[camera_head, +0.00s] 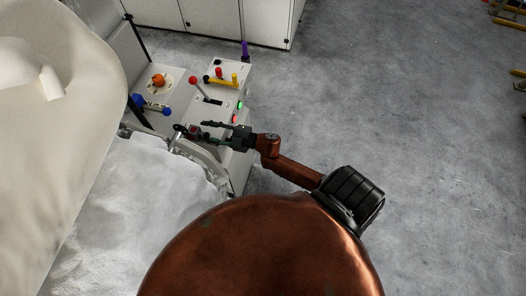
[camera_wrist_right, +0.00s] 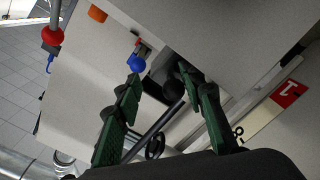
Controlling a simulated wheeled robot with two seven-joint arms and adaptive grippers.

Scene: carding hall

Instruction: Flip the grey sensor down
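My right gripper (camera_head: 203,133) is over the near end of the machine's control panel, its two fingers spread apart. In the right wrist view the green-padded fingers (camera_wrist_right: 163,88) are open, with a gap between them. A dark grey rounded part (camera_wrist_right: 166,72), which may be the grey sensor, shows beyond and between the fingertips, close to the right one. I cannot tell whether they touch. A dark rod (camera_wrist_right: 155,130) runs below it. I cannot make out the sensor for certain in the head view, where the gripper covers that spot. My left gripper is not in view.
A black handwheel (camera_wrist_right: 155,146) lies below the fingers. White fibre (camera_head: 130,205) fills the near left. Open floor (camera_head: 400,90) lies right.

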